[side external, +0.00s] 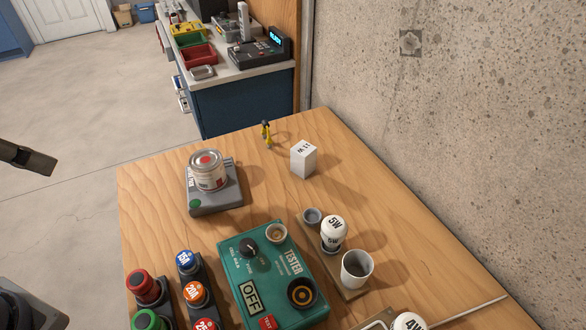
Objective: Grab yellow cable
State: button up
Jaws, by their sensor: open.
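A small yellow item with a dark top (266,134) stands near the far edge of the wooden table (340,135). It is the only plainly yellow thing on this table, but it is too small to tell for sure that it is a cable. A dark part at the left edge, which looks like a fingertip of my gripper (28,158), is open and well to the left of the table, far from the yellow item. Most of the gripper is out of frame.
A white box (303,159) stands right of the yellow item. A can (208,171) sits on a grey scale (214,201). A green tester (265,275), bulbs (334,229), a cup (356,269) and colored buttons (186,260) fill the front. A concrete wall (470,120) bounds the right.

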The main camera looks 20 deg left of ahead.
jog(key=w+d+r+m+t, duration=0.1)
jog(key=w+d+r+m, duration=0.3)
jog(key=w+r, duration=0.7)
jog(key=m+g+h, duration=0.3)
jog(key=m+g, duration=0.1)
jog(key=m, duration=0.2)
send_over(266, 133)
jog(key=s, duration=0.3)
notch_tip(266, 133, down, 31)
jog(key=shift+w+r, duration=0.1)
jog(key=x, duration=0.5)
jog(key=shift+a, duration=0.45)
jog(key=shift+w+d+f, duration=0.15)
jog(key=shift+f, duration=0.4)
jog(key=c, duration=1.1)
